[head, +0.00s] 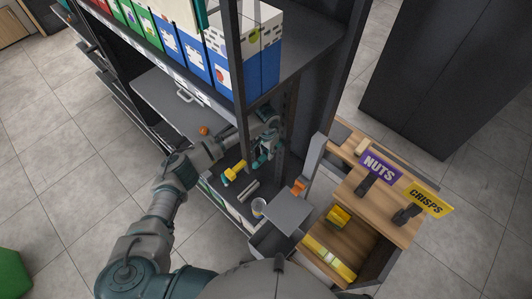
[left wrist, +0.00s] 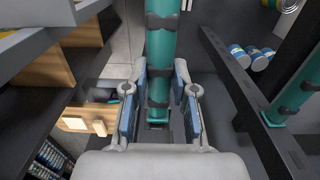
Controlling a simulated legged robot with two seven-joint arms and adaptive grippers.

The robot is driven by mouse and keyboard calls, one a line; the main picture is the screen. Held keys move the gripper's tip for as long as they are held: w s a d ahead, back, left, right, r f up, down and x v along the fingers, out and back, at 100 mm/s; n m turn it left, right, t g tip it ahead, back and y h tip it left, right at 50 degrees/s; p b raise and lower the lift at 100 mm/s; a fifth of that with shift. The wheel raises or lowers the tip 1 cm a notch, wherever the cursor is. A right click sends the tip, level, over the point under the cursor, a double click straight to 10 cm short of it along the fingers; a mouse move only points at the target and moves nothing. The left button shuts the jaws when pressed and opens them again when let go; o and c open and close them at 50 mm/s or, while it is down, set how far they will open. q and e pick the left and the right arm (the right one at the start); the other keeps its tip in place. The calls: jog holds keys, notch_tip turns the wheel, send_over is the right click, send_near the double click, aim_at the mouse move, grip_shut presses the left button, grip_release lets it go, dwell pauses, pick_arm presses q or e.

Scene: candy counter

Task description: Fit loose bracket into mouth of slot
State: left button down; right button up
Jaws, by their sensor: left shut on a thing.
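My left gripper (head: 267,138) is at the shelf unit, beside its dark upright. In the left wrist view its fingers (left wrist: 159,88) are closed around a long teal bar with dark grey bands, which I take for the loose bracket (left wrist: 162,45). In the head view only a short teal part of the bracket (head: 261,158) shows below the gripper. A slotted upright (head: 290,92) stands right behind the gripper. The slot mouth itself is too small or hidden to make out. I cannot tell whether the bracket touches the upright. My right gripper is not in view.
A yellow object (head: 235,171), grey cylinders (head: 248,190) and a small cup (head: 258,208) are on the lower shelf. Boxes (head: 245,62) fill the shelf above. A wooden counter with a NUTS sign (head: 380,167) and a CRISPS sign (head: 426,199) stands close on the right.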

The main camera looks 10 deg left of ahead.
pick_arm(q)
jog(key=shift+w+d, duration=0.3)
jog(key=shift+w, duration=0.15)
jog(key=c, duration=0.8)
grip_release()
jog(key=shift+c, duration=0.2)
notch_tip(320, 180, up, 12)
jog(key=shift+f, duration=0.1)
